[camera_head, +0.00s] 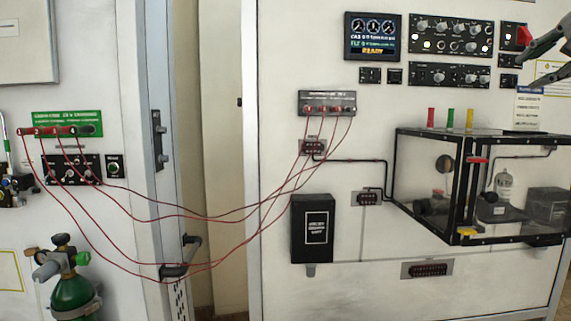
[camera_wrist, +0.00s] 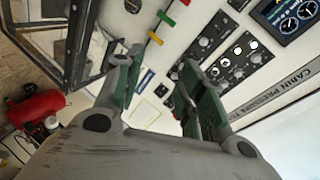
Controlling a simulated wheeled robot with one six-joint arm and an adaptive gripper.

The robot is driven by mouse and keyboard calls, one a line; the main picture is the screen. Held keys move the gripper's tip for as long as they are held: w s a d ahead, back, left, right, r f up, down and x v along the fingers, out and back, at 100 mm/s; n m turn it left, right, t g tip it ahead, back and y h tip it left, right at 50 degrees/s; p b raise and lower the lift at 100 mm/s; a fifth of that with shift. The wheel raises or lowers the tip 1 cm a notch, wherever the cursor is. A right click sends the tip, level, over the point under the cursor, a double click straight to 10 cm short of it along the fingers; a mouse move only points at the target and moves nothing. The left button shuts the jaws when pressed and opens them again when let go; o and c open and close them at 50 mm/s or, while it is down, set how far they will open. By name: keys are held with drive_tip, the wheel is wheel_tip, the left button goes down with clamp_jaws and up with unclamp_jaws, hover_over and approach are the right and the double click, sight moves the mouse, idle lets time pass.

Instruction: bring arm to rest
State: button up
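My gripper (camera_head: 535,50) shows at the top right of the head view, in front of the right panel's upper right corner, with part of it cut off by the frame edge. In the wrist view my gripper (camera_wrist: 155,95) has its two fingers spread wide apart. Nothing is between them but a view of the panel behind. It is open and empty, and it appears clear of the panel.
A clear black-framed chamber (camera_head: 480,185) juts from the right panel below my gripper. Red hoses (camera_head: 215,218) hang between the green-labelled panel (camera_head: 68,124) and the right panel. A display (camera_head: 372,36) and knob panels (camera_head: 450,35) are nearby. A green cylinder (camera_head: 75,292) stands lower left.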

drive_tip(key=s+a+f+n+g, duration=0.3)
drive_tip(key=a+f+n, duration=0.1)
drive_tip(key=f, duration=0.7)
drive_tip(key=s+a+f+n+g+y, duration=0.1)
drive_tip(key=s+a+f+n+g, duration=0.2)
drive_tip(key=f, duration=0.9)
drive_tip(key=s+a+f+n+g+y, duration=0.1)
drive_tip(key=s+a+f+n+g, duration=0.2)
drive_tip(key=a+f+n, duration=0.2)
wheel_tip(320, 180, down, 7)
drive_tip(key=n, duration=0.3)
drive_tip(key=shift+s+n+g, duration=0.3)
drive_tip(key=shift+s+n, duration=0.05)
drive_tip(key=shift+n, duration=0.05)
drive_tip(key=shift+a, duration=0.1)
